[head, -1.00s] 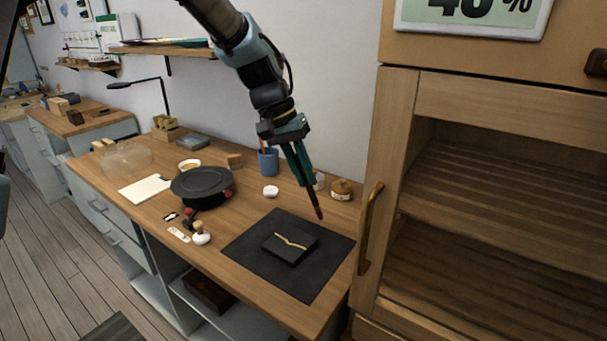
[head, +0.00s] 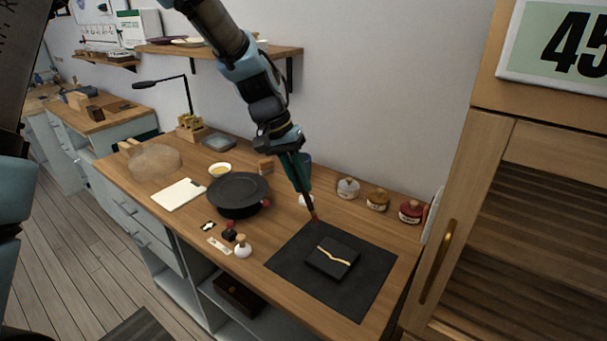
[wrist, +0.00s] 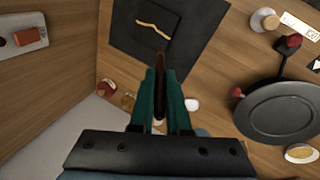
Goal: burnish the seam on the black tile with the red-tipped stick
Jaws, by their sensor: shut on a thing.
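The black tile (head: 333,260) lies on a dark mat (head: 365,289) at the front right of the bench, with a wavy gold seam (head: 334,256) across its top. My gripper (head: 302,180) is shut on a thin dark stick (head: 311,212) with a reddish tip, which points down. In the head view the tip is near the mat's back corner, apart from the tile. In the wrist view the stick (wrist: 160,88) runs between the green fingers of my gripper (wrist: 160,92), towards the tile (wrist: 152,30). The gripper hides part of a blue cup.
A white-knobbed stamp (head: 242,247) is near the front edge. Small jars (head: 377,200) line the back right, and a wooden cabinet (head: 470,200) stands to the right. A shelf (head: 225,50) hangs above.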

